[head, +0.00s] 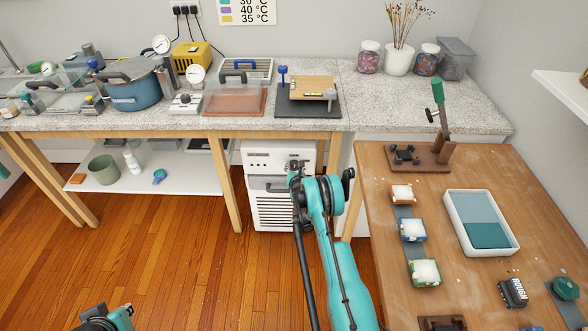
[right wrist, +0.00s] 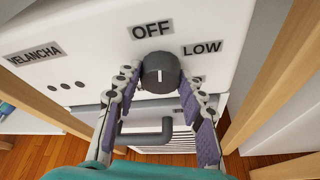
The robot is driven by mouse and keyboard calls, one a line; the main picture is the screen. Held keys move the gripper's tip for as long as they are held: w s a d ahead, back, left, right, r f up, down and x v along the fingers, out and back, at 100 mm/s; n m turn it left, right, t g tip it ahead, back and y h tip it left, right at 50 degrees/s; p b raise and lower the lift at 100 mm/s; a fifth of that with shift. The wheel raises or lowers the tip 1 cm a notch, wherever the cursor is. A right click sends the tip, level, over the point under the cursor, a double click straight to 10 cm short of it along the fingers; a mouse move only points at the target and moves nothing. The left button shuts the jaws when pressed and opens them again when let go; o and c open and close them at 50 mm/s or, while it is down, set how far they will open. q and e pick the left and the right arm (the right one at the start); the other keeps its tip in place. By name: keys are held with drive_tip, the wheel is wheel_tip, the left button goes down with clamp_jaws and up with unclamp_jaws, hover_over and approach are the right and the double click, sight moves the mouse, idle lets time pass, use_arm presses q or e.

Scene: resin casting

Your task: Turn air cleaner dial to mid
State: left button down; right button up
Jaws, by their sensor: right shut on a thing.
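The air cleaner (head: 272,211) is a white box with a slatted front, under the end of the grey counter. In the right wrist view its dark round dial (right wrist: 161,70) has a short white line on its face, upright in the picture. An OFF label (right wrist: 153,29) is just above the dial and a LOW label (right wrist: 202,48) is to its right. No mid label can be read. My right gripper (right wrist: 160,78) is shut on the dial, with a finger on either side; in the head view my right gripper (head: 296,170) partly covers the panel. My left gripper (head: 106,319) is cut off at the bottom left.
A dark handle (right wrist: 145,132) sticks out below the dial. Wooden table legs (right wrist: 253,75) stand close on both sides. The wooden table (head: 375,240) at the right holds a white tray (head: 451,219) and small moulds. The floor to the left is clear.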

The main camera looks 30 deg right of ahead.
drive_tip(key=m+t+y, duration=0.1)
drive_tip(key=m, duration=0.1)
drive_tip(key=shift+d+m, duration=0.1)
drive_tip(key=shift+m, duration=0.2)
drive_tip(key=o, duration=1.2)
drive_tip(key=shift+c, duration=0.2)
drive_tip(key=shift+s, duration=0.15)
drive_tip(key=v, duration=0.7)
drive_tip(key=shift+s, duration=0.1)
